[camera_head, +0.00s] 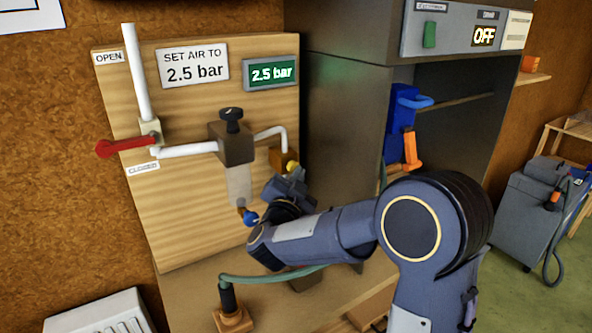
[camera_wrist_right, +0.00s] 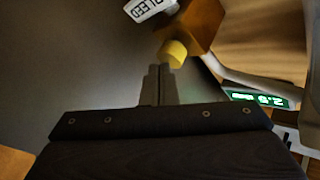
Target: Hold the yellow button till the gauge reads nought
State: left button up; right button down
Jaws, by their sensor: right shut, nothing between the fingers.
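The yellow button (camera_head: 292,167) sits on a brown block (camera_head: 281,158) at the right edge of the wooden panel. In the right wrist view the yellow button (camera_wrist_right: 173,53) projects from the block, beside a label ending in "LEED". My right gripper (camera_head: 288,184) is shut and empty, its fingertips (camera_wrist_right: 161,72) right at the button's face. I cannot tell whether they touch it. The gauge (camera_head: 271,74) is a green display reading 2.5 bar; in the right wrist view it (camera_wrist_right: 256,98) is too small to read surely. My left gripper is not in view.
A red lever (camera_head: 125,147) lies level by the CLOSED label on white pipe. A black knob (camera_head: 231,114) tops the regulator. A blue-tipped drain (camera_head: 250,217) and green hose (camera_head: 270,277) lie close to my right arm. A dark cabinet (camera_head: 340,110) stands right of the panel.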

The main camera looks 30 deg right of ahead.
jog(key=shift+a+r, duration=0.1)
dwell(0.3)
jog(key=s, duration=0.3)
jog(key=s+b, duration=0.1)
jog(key=s, duration=0.1)
jog(key=shift+s+d, duration=0.15)
jog(key=shift+d, duration=0.1)
dwell(0.4)
